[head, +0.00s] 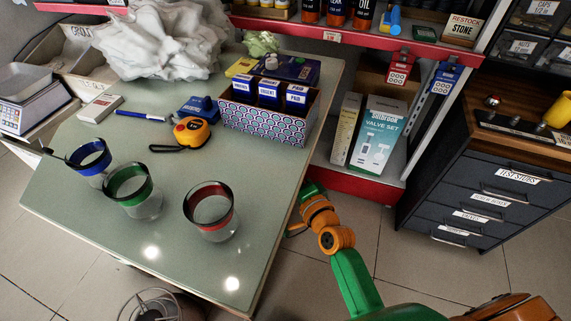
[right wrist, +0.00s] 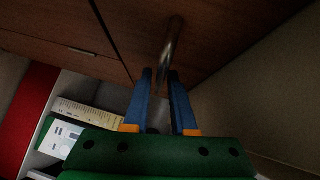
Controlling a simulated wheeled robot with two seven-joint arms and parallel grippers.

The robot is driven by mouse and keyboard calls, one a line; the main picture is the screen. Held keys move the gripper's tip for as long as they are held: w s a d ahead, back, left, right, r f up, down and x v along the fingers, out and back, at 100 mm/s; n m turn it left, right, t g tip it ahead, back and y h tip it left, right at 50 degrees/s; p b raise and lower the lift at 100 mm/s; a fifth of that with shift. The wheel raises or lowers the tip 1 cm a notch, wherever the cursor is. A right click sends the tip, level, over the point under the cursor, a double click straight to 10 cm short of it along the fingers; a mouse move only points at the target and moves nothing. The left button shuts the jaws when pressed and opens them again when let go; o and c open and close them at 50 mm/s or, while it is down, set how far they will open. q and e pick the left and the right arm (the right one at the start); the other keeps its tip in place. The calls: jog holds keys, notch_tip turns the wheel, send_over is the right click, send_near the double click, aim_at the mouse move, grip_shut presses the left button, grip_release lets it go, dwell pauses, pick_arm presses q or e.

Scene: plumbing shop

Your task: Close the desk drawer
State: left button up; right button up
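The desk (head: 235,260) has a pale green top that fills the left and middle of the head view. Its drawer side is hidden there below the right edge, where my right arm reaches down. In the right wrist view, a dark brown wooden drawer front (right wrist: 215,35) carries a metal bar handle (right wrist: 172,40). My right gripper (right wrist: 161,78) has blue fingers that stand apart, with the lower end of the handle between their tips. I cannot tell whether they touch it, or how far the drawer is out. My left gripper is in neither view.
On the desk are three glasses with blue, green and red (head: 211,209) rims, a tape measure (head: 191,131) and a patterned box (head: 262,124). A shelf with a valve set box (head: 377,135) stands behind. A dark cabinet (head: 470,195) is at right. Tiled floor lies between.

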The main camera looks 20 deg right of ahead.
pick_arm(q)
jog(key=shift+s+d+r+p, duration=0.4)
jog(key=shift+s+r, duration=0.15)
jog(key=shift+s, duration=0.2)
pick_arm(e)
jog(key=v, duration=0.5)
jog(key=shift+s+d+r, duration=0.1)
jog(key=shift+s+d, duration=0.05)
jog(key=shift+s, duration=0.1)
